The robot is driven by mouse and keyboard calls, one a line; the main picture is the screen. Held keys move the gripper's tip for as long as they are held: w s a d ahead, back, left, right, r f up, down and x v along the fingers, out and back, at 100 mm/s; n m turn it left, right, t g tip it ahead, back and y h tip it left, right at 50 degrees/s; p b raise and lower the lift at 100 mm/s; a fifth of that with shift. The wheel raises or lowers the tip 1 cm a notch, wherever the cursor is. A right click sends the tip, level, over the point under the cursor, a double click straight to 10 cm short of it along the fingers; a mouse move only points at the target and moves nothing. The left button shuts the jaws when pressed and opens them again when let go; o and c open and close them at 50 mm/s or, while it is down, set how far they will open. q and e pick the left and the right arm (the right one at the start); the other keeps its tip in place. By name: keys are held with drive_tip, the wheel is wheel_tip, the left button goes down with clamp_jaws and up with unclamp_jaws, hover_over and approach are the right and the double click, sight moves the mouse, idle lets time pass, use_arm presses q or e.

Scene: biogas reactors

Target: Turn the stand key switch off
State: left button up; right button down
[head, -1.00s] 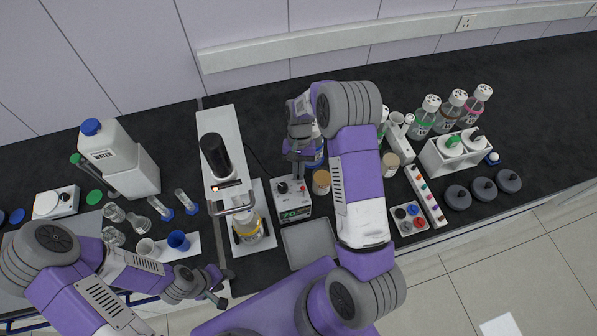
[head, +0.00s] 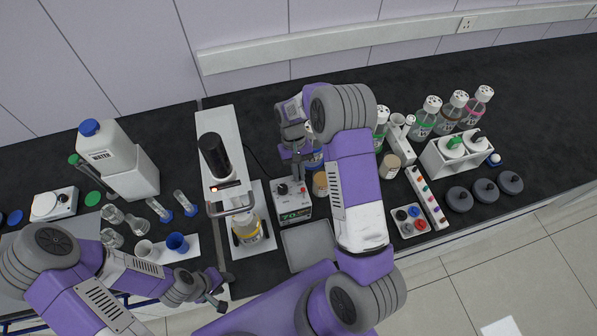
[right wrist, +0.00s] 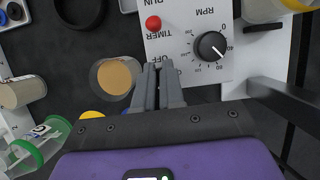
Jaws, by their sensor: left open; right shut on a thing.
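The control box (head: 292,212) is white, with a lit green number display, a dark knob, a red button and printed labels. In the right wrist view the box's top (right wrist: 190,45) shows the red button (right wrist: 153,23), the black RPM knob (right wrist: 211,46) and an OFF label. My right gripper (right wrist: 158,66) is shut at the box's edge beside the OFF label, on the stand key switch, which its fingers hide. In the head view my right gripper (head: 298,172) reaches down to the box from behind. My left gripper (head: 220,298) is open and empty near the bench's front edge.
The white stand (head: 223,130) with a black motor (head: 214,155) and a yellow-labelled bottle (head: 248,232) stands left of the box. A tan-lidded jar (right wrist: 117,76) is close beside my right fingers. A grey tray (head: 308,246) lies in front of the box.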

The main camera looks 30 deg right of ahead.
drive_tip(key=shift+w, duration=0.1)
drive_tip(key=c, duration=1.2)
unclamp_jaws()
drive_tip(key=shift+c, duration=0.2)
drive_tip(key=v, duration=0.7)
drive_tip(key=shift+r, duration=0.3)
